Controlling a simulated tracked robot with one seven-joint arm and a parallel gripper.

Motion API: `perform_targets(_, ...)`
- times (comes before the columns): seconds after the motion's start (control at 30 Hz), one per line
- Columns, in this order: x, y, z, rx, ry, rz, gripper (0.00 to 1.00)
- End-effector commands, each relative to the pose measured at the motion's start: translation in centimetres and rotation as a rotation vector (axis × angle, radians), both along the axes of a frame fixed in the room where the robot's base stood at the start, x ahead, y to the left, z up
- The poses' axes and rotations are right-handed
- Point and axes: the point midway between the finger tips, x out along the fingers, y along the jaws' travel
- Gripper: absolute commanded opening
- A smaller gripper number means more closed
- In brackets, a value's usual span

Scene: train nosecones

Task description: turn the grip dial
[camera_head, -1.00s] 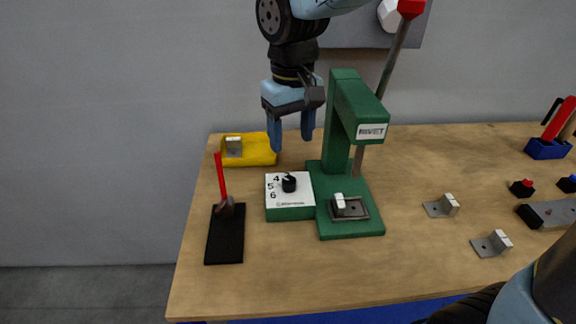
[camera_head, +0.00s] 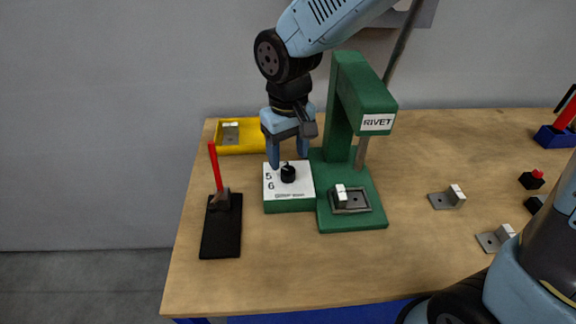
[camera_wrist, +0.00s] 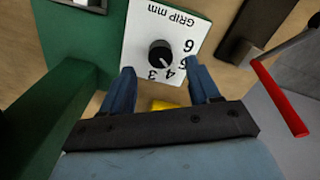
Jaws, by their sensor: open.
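The grip dial is a black knob (camera_head: 287,174) on the white top of a green box (camera_head: 289,204), left of the green rivet press (camera_head: 345,110). In the wrist view the dial (camera_wrist: 160,54) sits beside printed numbers and the words "GRIP mm". My gripper (camera_head: 288,160) is open and empty, pointing down just behind the dial. In the wrist view its two blue fingers (camera_wrist: 162,84) are spread, with the dial ahead of and between their line. I see no contact with the dial. The gripper hides some of the printed numbers in the head view.
A red-handled tool (camera_head: 216,172) stands on a black pad (camera_head: 222,232) at left. A yellow tray (camera_head: 238,138) holds a bracket behind. A bracket sits on the press base (camera_head: 350,222); more brackets (camera_head: 447,198) lie right. The front middle of the table is clear.

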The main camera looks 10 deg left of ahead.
Motion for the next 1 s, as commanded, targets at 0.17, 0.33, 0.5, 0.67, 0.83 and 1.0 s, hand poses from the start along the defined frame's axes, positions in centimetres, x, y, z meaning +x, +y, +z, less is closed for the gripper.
perform_targets(0.17, -0.1, 0.0, -2.7, -0.002, 0.002, 0.003, 0.61)
perform_targets(0.33, 0.0, 0.1, -4.1, -0.001, 0.001, 0.001, 0.61)
perform_targets(0.5, 0.0, 0.0, -4.6, 0.000, 0.000, 0.002, 0.61)
perform_targets(0.67, 0.0, 0.0, -4.6, 0.001, -0.001, 0.001, 0.61)
perform_targets(0.83, 0.0, 0.0, -4.6, 0.001, -0.001, 0.001, 0.51)
perform_targets(1.0, 0.0, 0.0, -4.6, 0.001, -0.001, 0.001, 0.34)
